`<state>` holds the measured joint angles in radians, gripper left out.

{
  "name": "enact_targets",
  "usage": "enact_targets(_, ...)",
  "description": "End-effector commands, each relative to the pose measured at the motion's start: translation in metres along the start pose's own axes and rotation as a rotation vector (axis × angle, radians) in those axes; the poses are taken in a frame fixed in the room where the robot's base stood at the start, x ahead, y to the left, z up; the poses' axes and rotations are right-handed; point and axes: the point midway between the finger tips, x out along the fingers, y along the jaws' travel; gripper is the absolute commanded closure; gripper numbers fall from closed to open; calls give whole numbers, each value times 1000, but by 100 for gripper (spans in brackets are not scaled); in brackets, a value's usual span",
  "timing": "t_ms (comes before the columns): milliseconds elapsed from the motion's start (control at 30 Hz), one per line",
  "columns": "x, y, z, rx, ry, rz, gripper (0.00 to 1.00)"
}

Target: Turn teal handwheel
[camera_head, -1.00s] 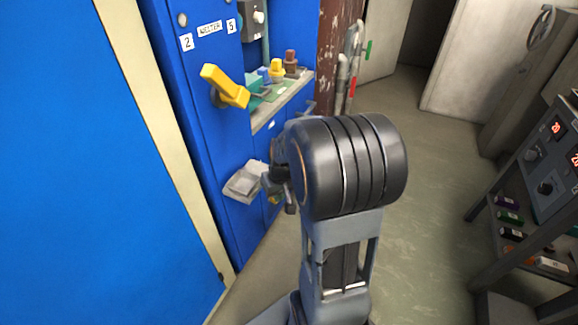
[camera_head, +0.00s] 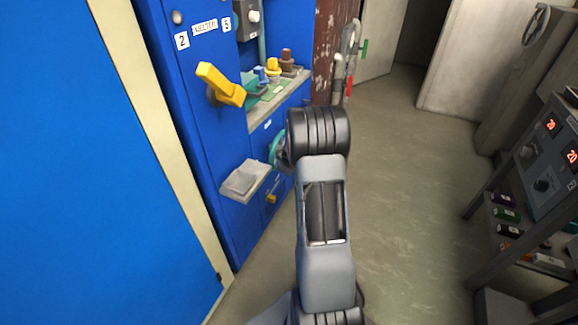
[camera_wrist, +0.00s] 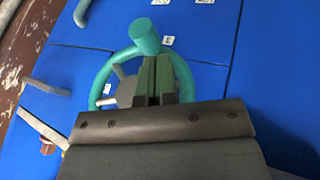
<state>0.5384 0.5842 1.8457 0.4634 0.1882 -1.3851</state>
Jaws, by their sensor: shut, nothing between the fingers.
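The teal handwheel (camera_head: 276,149) is on the blue cabinet front, partly hidden behind my arm in the head view. In the wrist view the teal handwheel (camera_wrist: 100,84) shows its ring, grey hub and spokes, and a teal knob standing out from the rim at the top. My gripper (camera_wrist: 155,62) is shut and empty. Its fingertips lie in front of the wheel, just below the knob in the picture. I cannot tell whether they touch it. In the head view my gripper is hidden behind my arm.
A yellow lever (camera_head: 220,85) sticks out of the blue cabinet (camera_head: 190,30), above a small grey tray (camera_head: 245,181). A shelf (camera_head: 277,98) holds small coloured items. A console (camera_head: 545,160) stands at right. The floor (camera_head: 410,190) between is clear.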

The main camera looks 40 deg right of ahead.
Motion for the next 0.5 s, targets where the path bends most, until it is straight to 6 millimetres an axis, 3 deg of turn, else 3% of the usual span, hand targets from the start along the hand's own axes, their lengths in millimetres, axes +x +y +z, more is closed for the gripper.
enact_targets(200,29,-1,0,0,0,-1,100)
enact_targets(500,42,-1,0,0,0,-2,100)
